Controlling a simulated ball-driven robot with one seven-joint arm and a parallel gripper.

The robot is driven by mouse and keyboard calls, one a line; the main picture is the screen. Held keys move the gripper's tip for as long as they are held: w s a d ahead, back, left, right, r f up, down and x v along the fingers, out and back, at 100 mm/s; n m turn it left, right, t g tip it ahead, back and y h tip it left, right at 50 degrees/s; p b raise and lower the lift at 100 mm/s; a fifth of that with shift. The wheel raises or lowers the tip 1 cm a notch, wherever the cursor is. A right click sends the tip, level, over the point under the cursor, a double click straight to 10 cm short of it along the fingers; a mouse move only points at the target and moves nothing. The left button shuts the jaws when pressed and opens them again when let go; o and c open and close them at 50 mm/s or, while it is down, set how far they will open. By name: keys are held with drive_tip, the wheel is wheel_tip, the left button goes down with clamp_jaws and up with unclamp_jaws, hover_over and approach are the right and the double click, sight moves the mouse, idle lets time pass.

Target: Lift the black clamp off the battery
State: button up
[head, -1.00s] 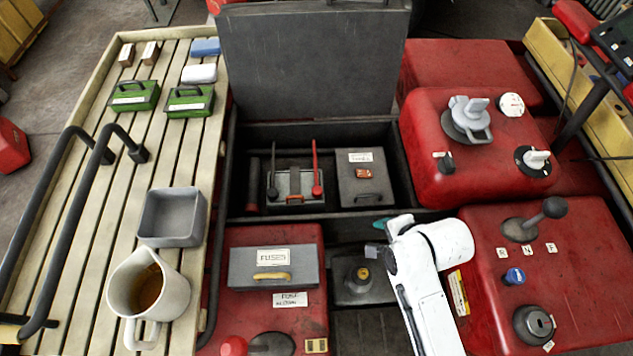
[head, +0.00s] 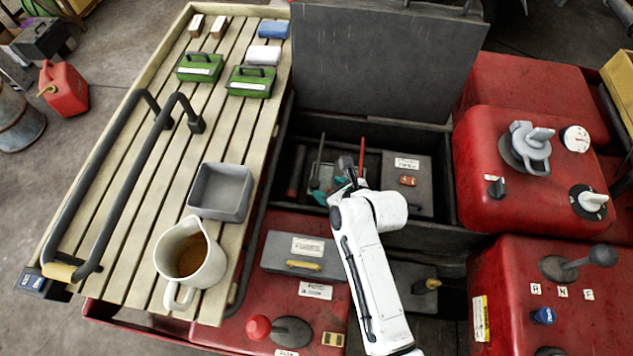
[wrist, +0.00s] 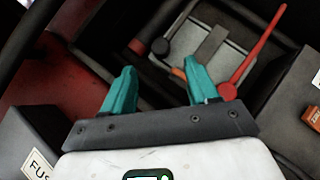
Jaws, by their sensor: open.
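The battery (wrist: 236,62) is a grey box in the dark well, with a dark strap across its top. The black clamp (wrist: 161,46) is at its left end, its dark handle leaning up; the handle also shows in the head view (head: 319,150). The red clamp (wrist: 250,63) is at the right end; its handle shows in the head view (head: 362,150). My gripper (wrist: 160,68), with teal fingers, is open and empty above the near side of the battery. In the wrist view the black clamp appears just beyond the gap between the fingertips. My arm partly hides the battery in the head view.
A grey lidded box (head: 420,200) with an orange item stands right of the battery. The raised dark lid (head: 385,65) stands behind the well. A fuse box (head: 300,262) lies in front. A slatted rack (head: 140,190) at left holds a jug (head: 205,262) and tray (head: 240,190).

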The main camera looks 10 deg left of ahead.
sight(315, 184)
drive_tip(key=b+x, duration=0.1)
drive_tip(key=x, duration=0.7)
drive_tip(key=shift+w+a+f, duration=0.1)
drive_tip(key=shift+w+f, duration=0.05)
drive_tip(key=shift+f, duration=0.1)
clamp_jaws()
idle(0.4)
